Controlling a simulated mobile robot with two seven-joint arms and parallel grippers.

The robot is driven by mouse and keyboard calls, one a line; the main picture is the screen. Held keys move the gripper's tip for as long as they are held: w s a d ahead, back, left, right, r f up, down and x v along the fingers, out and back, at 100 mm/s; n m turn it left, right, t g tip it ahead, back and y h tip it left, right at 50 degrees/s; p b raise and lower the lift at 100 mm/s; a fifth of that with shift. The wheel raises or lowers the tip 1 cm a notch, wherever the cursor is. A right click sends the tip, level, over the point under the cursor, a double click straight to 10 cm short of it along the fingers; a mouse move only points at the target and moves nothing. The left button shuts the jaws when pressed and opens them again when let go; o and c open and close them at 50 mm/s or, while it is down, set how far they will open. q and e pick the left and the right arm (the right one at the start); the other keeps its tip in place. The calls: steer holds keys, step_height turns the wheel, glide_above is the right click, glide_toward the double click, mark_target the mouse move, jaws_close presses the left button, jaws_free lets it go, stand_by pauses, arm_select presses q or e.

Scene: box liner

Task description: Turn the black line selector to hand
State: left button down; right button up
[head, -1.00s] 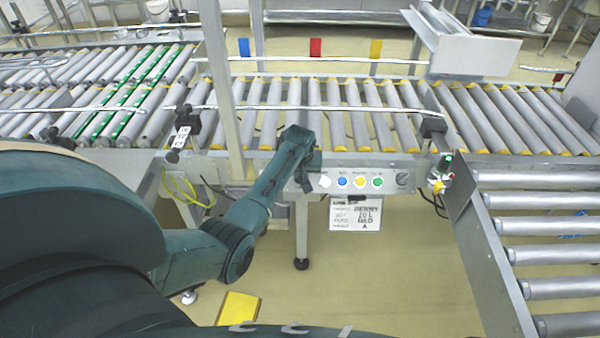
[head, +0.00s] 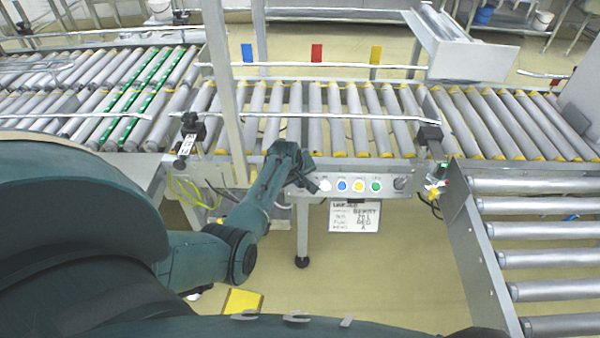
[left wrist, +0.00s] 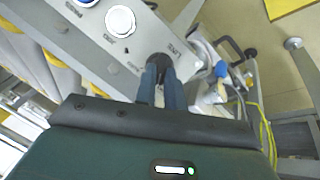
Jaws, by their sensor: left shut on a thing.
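The control panel (head: 385,185) is on the front of the conveyor, with white, blue, yellow and green buttons in a row. My left gripper (head: 308,186) is at its left end, beside the white button (head: 325,185). In the left wrist view, the two fingers (left wrist: 161,84) are shut on the black line selector (left wrist: 159,62), a dark round knob below the white button (left wrist: 120,21). The fingers cover part of the knob, so its pointing direction is hard to tell. My right gripper is not in view.
Another rotary knob (head: 400,184) is at the panel's right end. A white sign (head: 355,217) hangs below the panel. A metal post (head: 226,95) stands left of my wrist. Yellow-green wires (head: 190,190) hang at the left. Floor in front is mostly clear.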

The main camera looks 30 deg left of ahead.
arm_select(q)
steer(key=shift+s+f+n+t+p, duration=0.15)
steer(key=shift+n+t+p, duration=0.3)
steer(key=shift+n, duration=0.65)
steer(key=shift+n+h, duration=0.3)
steer(key=shift+n, duration=0.1)
steer(key=c, duration=1.5)
jaws_free()
steer(key=shift+f, duration=0.1)
steer(key=shift+p, duration=0.3)
